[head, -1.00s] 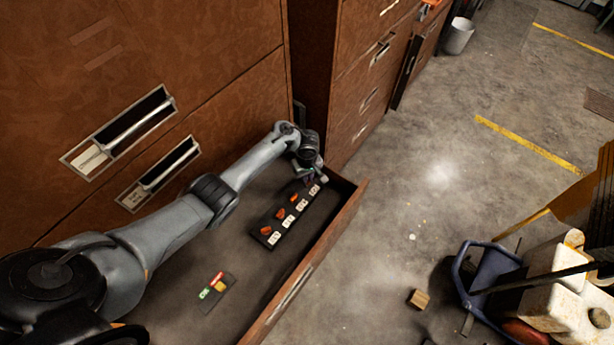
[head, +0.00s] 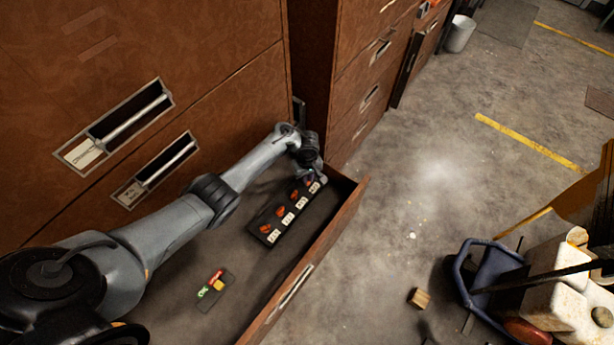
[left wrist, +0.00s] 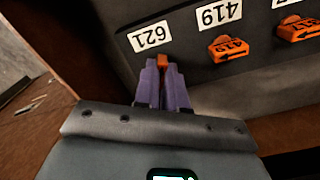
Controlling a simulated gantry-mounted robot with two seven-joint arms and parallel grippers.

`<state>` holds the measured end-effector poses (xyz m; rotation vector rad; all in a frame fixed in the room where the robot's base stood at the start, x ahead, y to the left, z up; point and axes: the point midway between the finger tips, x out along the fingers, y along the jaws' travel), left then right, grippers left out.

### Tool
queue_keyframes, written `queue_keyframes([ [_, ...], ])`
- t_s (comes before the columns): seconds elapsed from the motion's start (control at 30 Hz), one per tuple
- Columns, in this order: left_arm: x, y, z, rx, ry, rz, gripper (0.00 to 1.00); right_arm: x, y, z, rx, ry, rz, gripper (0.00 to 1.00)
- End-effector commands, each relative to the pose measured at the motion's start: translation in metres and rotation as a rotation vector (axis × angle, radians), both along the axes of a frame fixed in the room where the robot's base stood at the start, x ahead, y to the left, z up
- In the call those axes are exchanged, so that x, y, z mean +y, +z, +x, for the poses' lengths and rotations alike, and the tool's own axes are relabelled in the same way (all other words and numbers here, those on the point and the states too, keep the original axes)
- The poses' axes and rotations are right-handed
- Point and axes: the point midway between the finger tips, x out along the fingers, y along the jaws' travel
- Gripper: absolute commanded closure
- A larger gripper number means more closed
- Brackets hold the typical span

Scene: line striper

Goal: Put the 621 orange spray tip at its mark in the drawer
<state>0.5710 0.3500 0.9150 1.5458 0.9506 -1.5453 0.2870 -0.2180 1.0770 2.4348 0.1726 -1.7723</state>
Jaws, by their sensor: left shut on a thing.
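The 621 orange spray tip (left wrist: 163,62) shows as a small orange piece between the purple fingers of my left gripper (left wrist: 163,82), which is shut on it. Most of the tip is hidden by the fingers. It is at the lower edge of the white 621 label (left wrist: 150,37) on a dark strip (left wrist: 185,62). I cannot tell whether the tip touches the strip. In the head view my left gripper (head: 314,179) is over the far end of the strip in the open drawer (head: 313,253). My right gripper is not in view.
An orange tip (left wrist: 229,47) lies below the 419 label (left wrist: 219,14), with another orange tip (left wrist: 297,29) beyond it. The drawer's front wall runs close to my left gripper. A small dark card with coloured pieces (head: 213,286) lies nearer in the drawer.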

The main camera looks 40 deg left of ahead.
Motion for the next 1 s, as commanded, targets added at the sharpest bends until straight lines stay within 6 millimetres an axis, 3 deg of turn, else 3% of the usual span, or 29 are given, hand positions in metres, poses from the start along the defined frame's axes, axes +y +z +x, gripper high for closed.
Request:
queue_keyframes([
  [0.1, -0.0002, -0.0040, -0.0001, 0.000, 0.000, 0.000, 1.00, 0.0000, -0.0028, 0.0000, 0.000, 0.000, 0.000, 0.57],
  [0.13, -0.0001, -0.0037, 0.0000, 0.000, 0.000, 0.000, 0.88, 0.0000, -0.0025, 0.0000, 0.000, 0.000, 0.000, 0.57],
  [0.33, 0.0000, -0.0029, 0.0000, 0.000, 0.000, 0.000, 0.60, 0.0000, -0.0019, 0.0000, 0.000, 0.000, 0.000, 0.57],
  [0.53, 0.0000, -0.0029, 0.0000, 0.000, 0.000, 0.000, 0.58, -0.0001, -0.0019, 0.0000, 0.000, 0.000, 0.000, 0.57],
  [0.63, 0.0001, -0.0029, 0.0000, 0.000, 0.000, 0.000, 0.43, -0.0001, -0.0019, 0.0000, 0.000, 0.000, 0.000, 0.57],
  [1.0, 0.0001, 0.0000, 0.0000, 0.000, 0.001, 0.000, 0.43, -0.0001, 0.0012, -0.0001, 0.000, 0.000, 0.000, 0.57],
])
